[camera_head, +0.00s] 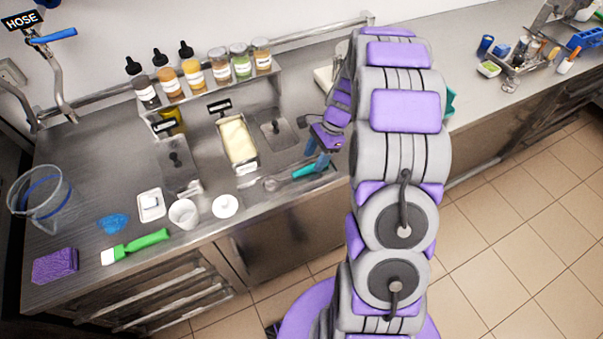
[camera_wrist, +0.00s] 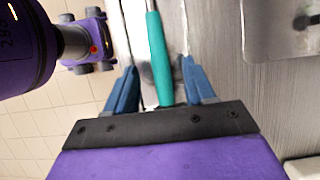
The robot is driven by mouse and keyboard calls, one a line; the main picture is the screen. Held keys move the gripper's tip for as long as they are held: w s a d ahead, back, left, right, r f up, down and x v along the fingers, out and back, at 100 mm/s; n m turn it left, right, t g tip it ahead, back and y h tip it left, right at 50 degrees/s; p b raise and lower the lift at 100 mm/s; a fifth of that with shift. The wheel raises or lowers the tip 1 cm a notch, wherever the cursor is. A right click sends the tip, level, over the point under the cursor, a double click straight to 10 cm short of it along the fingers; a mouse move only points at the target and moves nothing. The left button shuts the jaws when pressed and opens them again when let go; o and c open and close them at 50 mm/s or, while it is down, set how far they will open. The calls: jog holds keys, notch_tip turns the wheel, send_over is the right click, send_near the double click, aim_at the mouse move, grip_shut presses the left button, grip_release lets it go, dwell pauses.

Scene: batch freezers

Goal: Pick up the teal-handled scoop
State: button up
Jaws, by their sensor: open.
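The teal-handled scoop (camera_head: 308,171) lies on the steel counter close to its front edge, its metal bowl pointing left in the head view. My gripper (camera_head: 320,158) is low over the handle end of the scoop. In the wrist view the teal handle (camera_wrist: 158,60) runs between the two blue fingers of my gripper (camera_wrist: 158,80). The fingers are open, with a gap on both sides of the handle. The scoop's bowl is out of the wrist view.
Behind the scoop, a pan of pale ice cream (camera_head: 238,143) sits among lidded wells, below a shelf of jars (camera_head: 215,68). To the left are a white cup (camera_head: 184,213), a green-handled spatula (camera_head: 140,245) and a purple sponge (camera_head: 55,265). My arm hides part of the counter.

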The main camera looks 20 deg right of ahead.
aim_at(307, 167)
jog(key=a+f, duration=0.1)
jog(key=a, duration=0.1)
jog(key=a+f+b, duration=0.1)
jog(key=f, duration=0.1)
jog(key=shift+a, duration=0.4)
jog(key=shift+d+f, duration=0.1)
jog(key=shift+d, duration=1.15)
jog(key=shift+c, duration=0.2)
jog(key=shift+d, duration=0.25)
jog(key=shift+c, duration=0.8)
jog(key=shift+s+a, duration=0.1)
jog(key=shift+a, duration=0.1)
jog(key=c, duration=0.3)
jog(key=shift+a, duration=0.5)
jog(key=c, duration=0.3)
jog(key=shift+a, duration=0.1)
grip_shut()
